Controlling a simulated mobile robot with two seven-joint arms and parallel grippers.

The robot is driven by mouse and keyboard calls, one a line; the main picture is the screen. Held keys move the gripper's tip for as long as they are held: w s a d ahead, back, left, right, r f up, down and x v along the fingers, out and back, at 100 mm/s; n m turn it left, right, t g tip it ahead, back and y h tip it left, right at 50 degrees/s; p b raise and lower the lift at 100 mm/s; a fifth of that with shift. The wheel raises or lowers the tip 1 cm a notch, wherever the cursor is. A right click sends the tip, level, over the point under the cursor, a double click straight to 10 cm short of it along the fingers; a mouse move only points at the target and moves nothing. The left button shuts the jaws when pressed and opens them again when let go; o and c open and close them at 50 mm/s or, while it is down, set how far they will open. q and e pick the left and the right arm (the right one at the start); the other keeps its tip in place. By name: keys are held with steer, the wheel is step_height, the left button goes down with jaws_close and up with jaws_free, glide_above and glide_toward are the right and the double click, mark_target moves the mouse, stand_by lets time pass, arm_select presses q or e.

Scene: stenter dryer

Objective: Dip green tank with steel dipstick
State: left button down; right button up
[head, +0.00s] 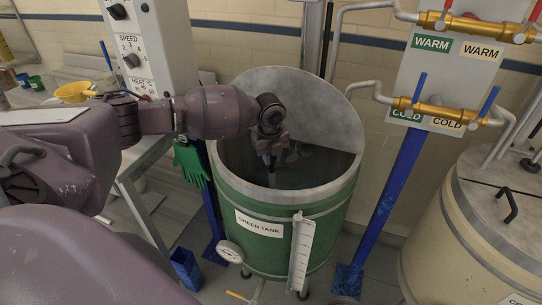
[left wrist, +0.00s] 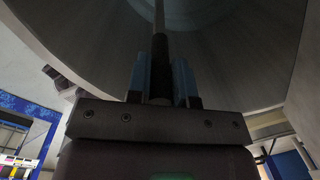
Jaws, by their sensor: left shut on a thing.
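The green tank (head: 335,222) stands in the middle of the head view, labelled "GREEN TANK", with a grey rim and a dark interior. Its round grey lid (head: 310,92) is raised at the back. My left gripper (head: 269,157) is over the tank's opening, pointing down. It is shut on the dipstick (head: 272,179), a thin dark rod that runs down into the tank. In the left wrist view the dipstick (left wrist: 159,48) stands between the two blue-grey fingers. Its lower end is hidden in the dark. My right gripper is not in view.
Green gloves (head: 191,165) hang at left beside a control panel (head: 150,50). A cream tank (head: 470,245) stands at right.

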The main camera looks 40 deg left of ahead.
arm_select(q)
steer(key=shift+s+r+p, duration=0.1)
steer(key=shift+r+p, duration=0.45)
steer(key=shift+r, duration=1)
steer(key=s+r, duration=0.2)
steer(key=r, duration=2.5)
steer(key=s+r, duration=0.2)
steer(key=r, duration=2.5)
steer(key=shift+d, duration=0.4)
